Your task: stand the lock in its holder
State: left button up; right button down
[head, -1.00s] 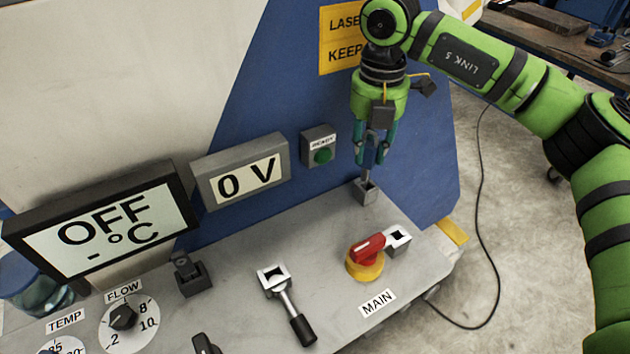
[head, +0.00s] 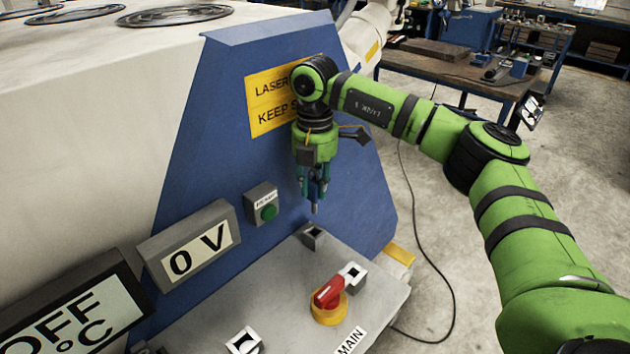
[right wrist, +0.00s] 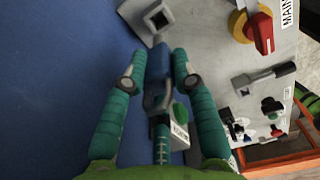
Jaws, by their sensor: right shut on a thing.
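My right gripper (head: 315,192) is upright above the panel's back right corner, shut on a slim thing that looks like the lock (right wrist: 158,65). The lock has a blue body and a grey lower tip (head: 315,209); the fingers partly hide it. A grey square holder (head: 313,234) stands on the panel just below, its dark opening facing up. It also shows in the right wrist view (right wrist: 160,19), close beyond the lock's tip. In the head view a small gap shows between tip and holder. My left gripper is out of view.
The red MAIN switch (head: 328,293) on its yellow base and a grey square bracket (head: 352,274) stand in front of the holder. The blue wall (head: 225,130) rises behind, with the READY button box (head: 263,203) to the left. A display reads 0 V (head: 190,250).

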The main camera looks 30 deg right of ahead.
aim_at(315, 213)
jog(key=shift+f+b, duration=1.35)
jog(key=shift+f, duration=1.05)
jog(key=shift+f+b, duration=1.4)
jog(key=shift+f, duration=1)
jog(key=c, duration=0.9)
grip_release()
jog(key=shift+r, duration=0.1)
notch_tip(315, 213, up, 12)
jog(key=shift+f, duration=0.1)
